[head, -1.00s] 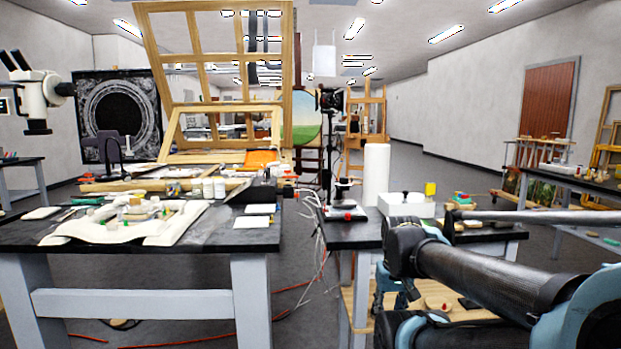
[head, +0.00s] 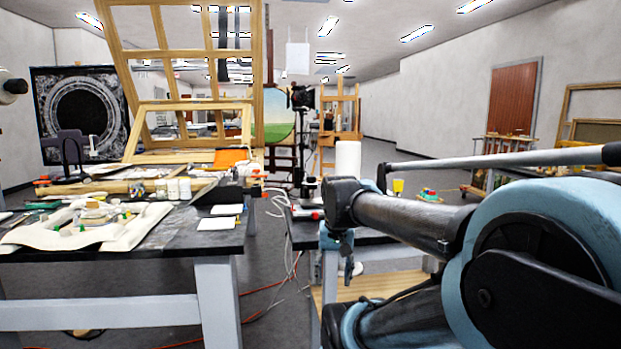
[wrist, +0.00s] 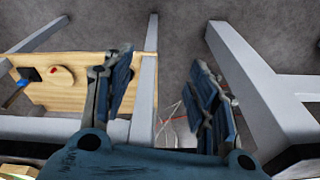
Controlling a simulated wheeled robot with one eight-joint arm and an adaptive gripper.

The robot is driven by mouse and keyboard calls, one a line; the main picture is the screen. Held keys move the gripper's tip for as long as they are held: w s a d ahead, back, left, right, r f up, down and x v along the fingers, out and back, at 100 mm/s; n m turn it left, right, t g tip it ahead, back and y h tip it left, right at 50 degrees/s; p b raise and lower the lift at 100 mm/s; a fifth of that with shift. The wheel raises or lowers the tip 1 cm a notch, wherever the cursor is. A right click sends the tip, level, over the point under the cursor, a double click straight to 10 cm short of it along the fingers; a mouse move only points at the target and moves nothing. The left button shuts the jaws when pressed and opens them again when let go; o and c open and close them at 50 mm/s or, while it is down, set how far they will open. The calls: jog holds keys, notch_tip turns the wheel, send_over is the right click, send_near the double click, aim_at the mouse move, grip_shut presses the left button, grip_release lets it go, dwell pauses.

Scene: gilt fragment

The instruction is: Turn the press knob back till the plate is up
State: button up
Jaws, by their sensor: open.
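My gripper (head: 348,268) points down in front of the right-hand table. In the wrist view my gripper (wrist: 165,95) is open and empty, its two fingers wide apart over the floor. A small dark stand with a pale, red-marked base (head: 308,192) stands on the right-hand table, just left of my arm; I cannot tell whether it is the press. No press knob or plate can be made out clearly. My arm hides much of that table's top.
The right-hand table's wooden lower shelf (wrist: 95,100) holds a round piece with a red spot (wrist: 62,75). The left-hand table (head: 222,243) carries tools and bottles. A white cylinder (head: 347,158) stands behind my arm. Cables (head: 283,225) hang between the tables.

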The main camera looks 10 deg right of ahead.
jog(key=w+r+m, duration=0.6)
jog(key=w+r, duration=0.4)
jog(key=r, duration=0.3)
notch_tip(320, 180, up, 23)
jog(key=m+g, duration=0.2)
jog(key=m, duration=1.5)
send_over(311, 179)
jog(key=w, duration=0.2)
jog(key=f, duration=1.7)
jog(key=shift+d, duration=0.25)
jog(key=c, duration=1.1)
